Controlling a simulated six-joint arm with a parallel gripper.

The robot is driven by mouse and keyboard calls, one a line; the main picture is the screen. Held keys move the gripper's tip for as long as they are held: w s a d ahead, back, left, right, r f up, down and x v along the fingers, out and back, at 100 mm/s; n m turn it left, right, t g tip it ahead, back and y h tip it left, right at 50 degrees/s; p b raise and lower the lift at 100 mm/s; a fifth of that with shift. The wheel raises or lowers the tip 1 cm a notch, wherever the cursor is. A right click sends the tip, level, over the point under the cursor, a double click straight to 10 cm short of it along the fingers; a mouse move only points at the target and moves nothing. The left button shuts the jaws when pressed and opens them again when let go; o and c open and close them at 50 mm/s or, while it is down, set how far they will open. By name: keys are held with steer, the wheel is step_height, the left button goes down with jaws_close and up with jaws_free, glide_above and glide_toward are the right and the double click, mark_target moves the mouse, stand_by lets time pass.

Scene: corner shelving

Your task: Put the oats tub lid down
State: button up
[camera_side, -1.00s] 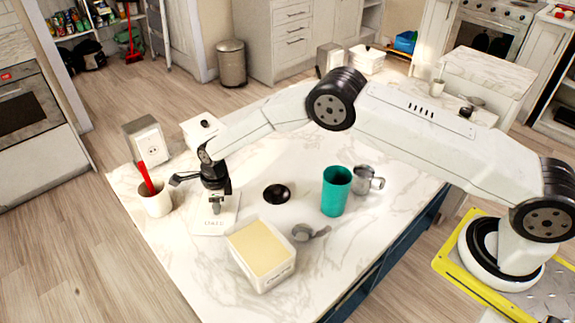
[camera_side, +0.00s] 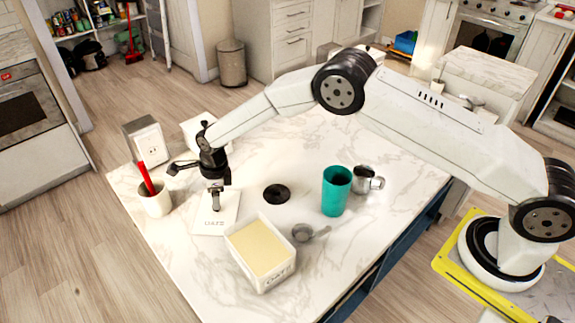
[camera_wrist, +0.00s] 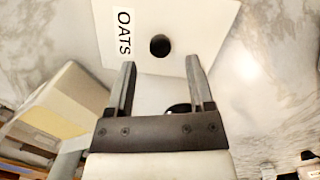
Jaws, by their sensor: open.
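The oats tub lid (camera_side: 210,226) is a flat white square lying on the marble counter, left of the tub. In the wrist view the lid (camera_wrist: 205,25) shows its OATS label and a round dark knob (camera_wrist: 160,45). My gripper (camera_side: 216,208) is above the lid, fingers pointing down. In the wrist view its fingers (camera_wrist: 158,85) are spread apart with nothing between them, and the knob is beyond the fingertips. The oats tub (camera_side: 260,255) stands uncovered with pale yellow contents; it also shows in the wrist view (camera_wrist: 65,110).
A grey scoop (camera_side: 308,233) lies right of the tub. A teal cup (camera_side: 336,192) and a metal mug (camera_side: 368,181) stand further right. A dark round item (camera_side: 276,194) lies mid-counter. A white crock (camera_side: 156,199) with a red utensil is left of my gripper.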

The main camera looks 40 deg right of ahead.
mark_target(226, 209)
step_height(226, 209, up, 9)
steer(key=d, duration=0.1)
steer(key=shift+s+f, duration=0.2)
steer(key=shift+s, duration=0.05)
stand_by(0.5)
steer(key=shift+d, duration=0.1)
steer(key=s+d+r+n+t, duration=0.1)
steer(key=s+d+r+n, duration=0.6)
steer(key=s+d+n, duration=0.8)
steer(key=s+n, duration=0.3)
steer(key=s, duration=0.1)
steer(key=s+d+n+t+h, duration=0.1)
steer(key=s+d+n, duration=0.3)
steer(key=s, duration=0.4)
steer(key=shift+s+d+r+n, duration=0.2)
steer(key=shift+s+n, duration=0.1)
steer(key=shift+n, duration=0.6)
